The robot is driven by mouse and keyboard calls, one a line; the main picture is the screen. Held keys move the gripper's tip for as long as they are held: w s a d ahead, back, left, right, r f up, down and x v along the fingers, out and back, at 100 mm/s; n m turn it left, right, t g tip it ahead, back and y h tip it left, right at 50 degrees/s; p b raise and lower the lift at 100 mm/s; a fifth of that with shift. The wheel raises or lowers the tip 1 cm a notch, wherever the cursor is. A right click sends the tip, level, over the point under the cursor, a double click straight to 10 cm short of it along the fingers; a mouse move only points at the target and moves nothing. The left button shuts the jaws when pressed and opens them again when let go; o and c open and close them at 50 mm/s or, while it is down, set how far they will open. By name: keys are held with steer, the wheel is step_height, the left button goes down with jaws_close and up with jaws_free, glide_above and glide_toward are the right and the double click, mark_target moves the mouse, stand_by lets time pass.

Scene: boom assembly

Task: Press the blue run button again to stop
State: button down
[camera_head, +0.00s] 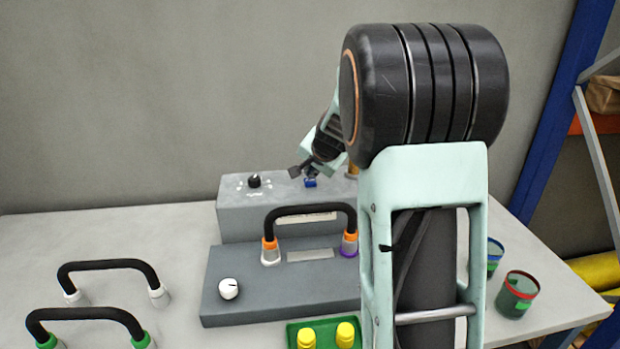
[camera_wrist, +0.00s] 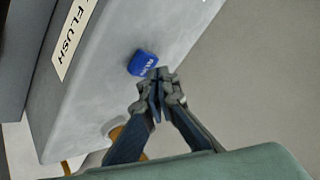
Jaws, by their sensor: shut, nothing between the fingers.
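In the head view my gripper (camera_head: 303,170) reaches down over the box (camera_head: 262,215) from behind my arm. I cannot tell whether the fingertips touch the button or whether it is pressed in.
A black knob (camera_head: 254,181) is left of the button. A black hose (camera_head: 310,210) arches over the lower grey base (camera_head: 250,270) with a white knob (camera_head: 229,289). Two more hoses (camera_head: 105,265) stand at left. Yellow pieces sit on a green tray (camera_head: 320,325); cups (camera_head: 517,294) stand right.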

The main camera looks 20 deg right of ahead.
mark_target(311, 181)
steer(key=shift+r, duration=0.3)
step_height(311, 181, up, 5)
steer(key=p, duration=0.4)
stand_by(0.8)
